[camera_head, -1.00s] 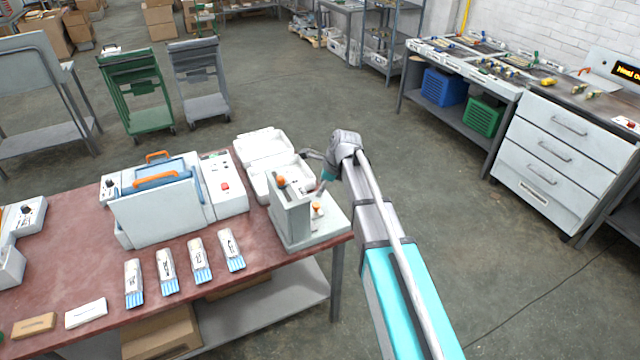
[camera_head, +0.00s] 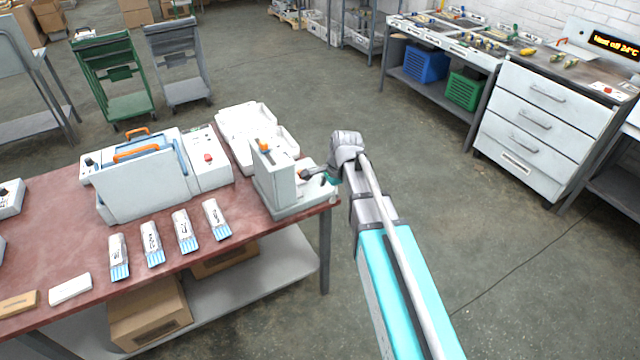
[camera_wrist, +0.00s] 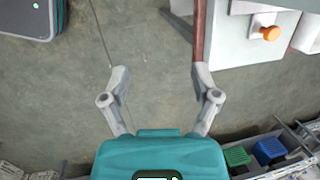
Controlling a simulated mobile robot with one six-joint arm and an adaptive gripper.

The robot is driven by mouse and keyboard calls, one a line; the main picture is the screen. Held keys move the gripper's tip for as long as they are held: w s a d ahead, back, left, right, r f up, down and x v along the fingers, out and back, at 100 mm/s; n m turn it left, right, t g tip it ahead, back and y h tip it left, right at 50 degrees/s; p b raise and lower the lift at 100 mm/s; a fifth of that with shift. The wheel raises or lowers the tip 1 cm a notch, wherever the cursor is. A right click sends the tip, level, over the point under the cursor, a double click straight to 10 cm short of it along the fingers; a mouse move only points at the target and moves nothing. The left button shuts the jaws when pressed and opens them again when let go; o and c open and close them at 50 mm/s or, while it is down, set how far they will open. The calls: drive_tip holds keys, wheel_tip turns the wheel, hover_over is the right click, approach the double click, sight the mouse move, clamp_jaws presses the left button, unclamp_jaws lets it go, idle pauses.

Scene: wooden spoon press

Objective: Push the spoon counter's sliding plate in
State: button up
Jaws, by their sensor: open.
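The spoon counter (camera_head: 272,185) is a pale grey machine with an upright housing on a flat base. It stands at the right corner of the red-topped table (camera_head: 60,225). An orange part (camera_head: 264,146) shows at the housing's top. The wrist view shows part of a pale machine at top right, with an orange knob (camera_wrist: 270,33) on it. I cannot make out the sliding plate clearly. My gripper (camera_wrist: 160,76) is open and empty, with bare floor between its fingers. In the head view it is beside the counter's right side; whether it touches is unclear.
An open white case (camera_head: 255,125) lies behind the counter. A blue-and-white case with orange handles (camera_head: 150,185) and several spoon packets (camera_head: 185,231) are on the table. Floor right of the table is clear up to the drawer cabinet (camera_head: 545,125).

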drive_tip(key=s+d+f+n+h+b, duration=0.1)
drive_tip(key=s+d+f+n+b, duration=0.4)
drive_tip(key=s+f+n+b, duration=0.1)
drive_tip(key=s+d+f+n+g+h+b, duration=0.1)
drive_tip(key=s+d+f+n+b, duration=0.4)
drive_tip(key=s, duration=0.5)
wheel_tip(320, 180, down, 3)
drive_tip(key=shift+f+n+h+b, duration=0.1)
drive_tip(key=shift+n+h+b, duration=0.2)
drive_tip(key=shift+n+b, duration=0.7)
drive_tip(key=shift+c, duration=0.3)
drive_tip(key=shift+c, duration=1)
drive_tip(key=shift+s, duration=0.15)
drive_tip(key=shift+c, duration=0.2)
